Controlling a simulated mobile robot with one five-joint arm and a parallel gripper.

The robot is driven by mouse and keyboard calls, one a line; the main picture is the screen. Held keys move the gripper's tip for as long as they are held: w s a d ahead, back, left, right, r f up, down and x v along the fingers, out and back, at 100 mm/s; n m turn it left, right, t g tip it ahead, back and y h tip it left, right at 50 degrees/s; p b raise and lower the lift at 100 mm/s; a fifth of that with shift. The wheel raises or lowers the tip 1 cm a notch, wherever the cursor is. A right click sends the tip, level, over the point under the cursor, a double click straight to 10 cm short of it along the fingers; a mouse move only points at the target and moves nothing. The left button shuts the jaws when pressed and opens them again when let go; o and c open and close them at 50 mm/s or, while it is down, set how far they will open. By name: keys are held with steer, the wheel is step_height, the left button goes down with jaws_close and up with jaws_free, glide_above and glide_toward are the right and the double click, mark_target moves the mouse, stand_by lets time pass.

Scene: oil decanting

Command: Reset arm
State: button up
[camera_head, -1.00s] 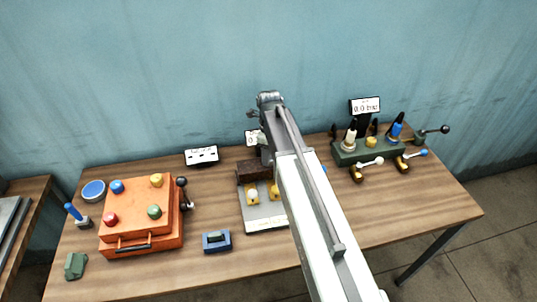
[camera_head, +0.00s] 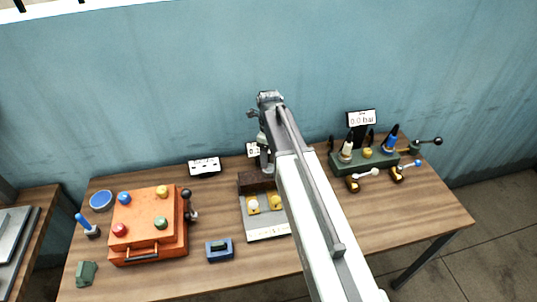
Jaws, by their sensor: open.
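My arm reaches up from the bottom right over the middle of the wooden table (camera_head: 345,235). My gripper (camera_head: 257,114) is at its far end, raised above the table's back edge and in front of the wall. Its jaws are small and partly hidden by the arm's end; I see nothing held in them. Below it stands a grey device with a brown block (camera_head: 256,181) and yellow parts, partly covered by the arm.
An orange box (camera_head: 148,228) with coloured knobs and a lever stands at left. A blue block (camera_head: 219,250) lies at front. A green manifold (camera_head: 362,160) with taps and a "0.0 bar" display (camera_head: 361,118) stands at right. A second table (camera_head: 37,215) is at far left.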

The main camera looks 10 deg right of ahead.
steer(key=shift+r, duration=0.7)
steer(key=shift+f, duration=0.15)
steer(key=shift+f, duration=0.1)
steer(key=s+f+n+b, duration=0.2)
steer(key=s+n, duration=0.2)
steer(key=n, duration=0.3)
steer(key=s+f+n+b, duration=0.3)
steer(key=s+n, duration=0.2)
steer(key=n, duration=0.3)
steer(key=s+f+n+b, duration=0.2)
steer(key=s+n, duration=0.3)
steer(key=n, duration=0.3)
steer(key=shift+a+f, duration=0.1)
steer(key=shift+f, duration=0.1)
steer(key=shift+s+n+b, duration=0.3)
steer(key=shift+n, duration=0.7)
